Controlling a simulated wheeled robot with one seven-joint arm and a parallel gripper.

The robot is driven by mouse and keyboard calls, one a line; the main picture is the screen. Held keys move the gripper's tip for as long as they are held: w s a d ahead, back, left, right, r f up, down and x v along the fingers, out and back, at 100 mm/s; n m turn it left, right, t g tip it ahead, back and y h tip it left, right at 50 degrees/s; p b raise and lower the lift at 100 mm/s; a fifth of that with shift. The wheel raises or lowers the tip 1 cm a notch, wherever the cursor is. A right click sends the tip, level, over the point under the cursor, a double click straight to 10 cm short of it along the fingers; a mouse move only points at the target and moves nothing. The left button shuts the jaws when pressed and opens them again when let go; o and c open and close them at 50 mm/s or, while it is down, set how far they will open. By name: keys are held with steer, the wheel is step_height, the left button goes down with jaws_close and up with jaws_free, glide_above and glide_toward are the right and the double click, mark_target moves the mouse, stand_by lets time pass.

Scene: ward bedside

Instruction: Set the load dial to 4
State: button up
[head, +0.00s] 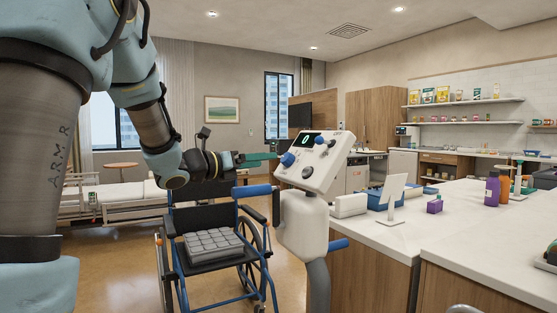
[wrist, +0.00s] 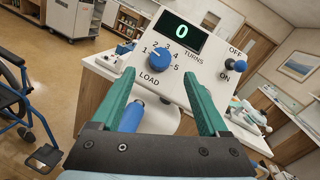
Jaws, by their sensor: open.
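The load dial is a round blue knob (wrist: 155,55) on a white console (wrist: 212,70), with the numbers 1 to 5 around it and LOAD below. Its pale mark seems to point up-left, near 1. The dial also shows in the head view (head: 288,159). My gripper (wrist: 160,74) is open and empty, its green fingers apart on either side below the dial, not visibly touching it. In the head view my gripper (head: 262,158) is just left of the console. A dark display (wrist: 181,31) reads 0, with TURNS below it.
A blue ON/OFF knob (wrist: 234,63) sits right of the display. A blue grip (wrist: 132,115) sticks out below the console. A wheelchair (head: 212,243) with a grey pad on its seat stands at the left. A white counter (head: 480,225) with bottles lies to the right.

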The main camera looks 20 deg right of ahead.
mark_target(284, 159)
steer(key=p+x, duration=0.1)
steer(key=x, duration=0.5)
steer(key=shift+w+d, duration=0.1)
steer(key=shift+d, duration=0.3)
jaws_close()
